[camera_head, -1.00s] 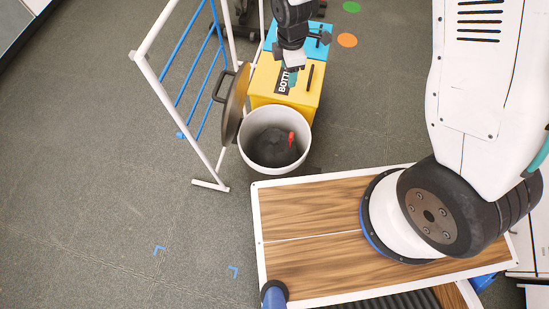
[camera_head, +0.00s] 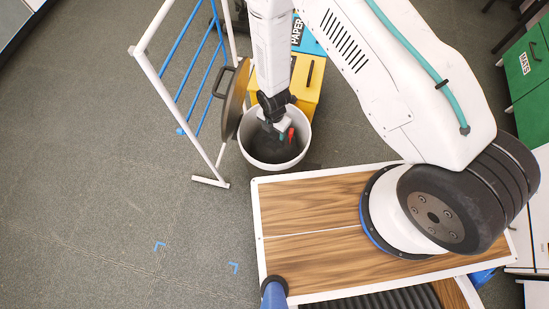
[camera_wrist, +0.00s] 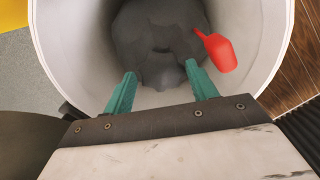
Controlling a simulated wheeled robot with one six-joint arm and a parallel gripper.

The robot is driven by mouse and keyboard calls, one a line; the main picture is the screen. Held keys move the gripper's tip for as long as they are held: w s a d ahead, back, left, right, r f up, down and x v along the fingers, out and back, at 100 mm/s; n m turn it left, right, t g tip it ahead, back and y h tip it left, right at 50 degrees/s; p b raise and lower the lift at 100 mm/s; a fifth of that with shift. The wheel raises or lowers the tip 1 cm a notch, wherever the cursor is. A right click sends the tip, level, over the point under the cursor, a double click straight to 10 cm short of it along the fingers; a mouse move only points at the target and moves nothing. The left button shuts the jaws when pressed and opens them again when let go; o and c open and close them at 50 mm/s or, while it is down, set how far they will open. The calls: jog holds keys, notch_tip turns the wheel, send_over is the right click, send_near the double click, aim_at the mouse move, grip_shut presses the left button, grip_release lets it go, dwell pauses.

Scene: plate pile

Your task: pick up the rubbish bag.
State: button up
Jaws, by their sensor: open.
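The rubbish bag (camera_wrist: 158,38) is a dark grey lump at the bottom of a white round bin (camera_wrist: 72,60). In the head view the bag (camera_head: 272,150) shows inside the bin (camera_head: 300,120), partly covered by my arm. I cannot tell whether the fingertips touch the bag. In the head view my gripper (camera_head: 280,132) is at the bin's opening.
A round lid (camera_head: 236,98) with a dark handle leans at the bin's left, against a white and blue rack (camera_head: 181,88). A yellow box (camera_head: 308,88) and a blue box marked PAPER (camera_head: 308,42) stand behind. Green cabinets (camera_head: 530,65) are at the right. The left floor is clear.

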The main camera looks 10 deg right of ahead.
aim_at(274, 132)
jog(key=shift+f, duration=1.6)
grip_shut()
jog(key=shift+r, duration=0.1)
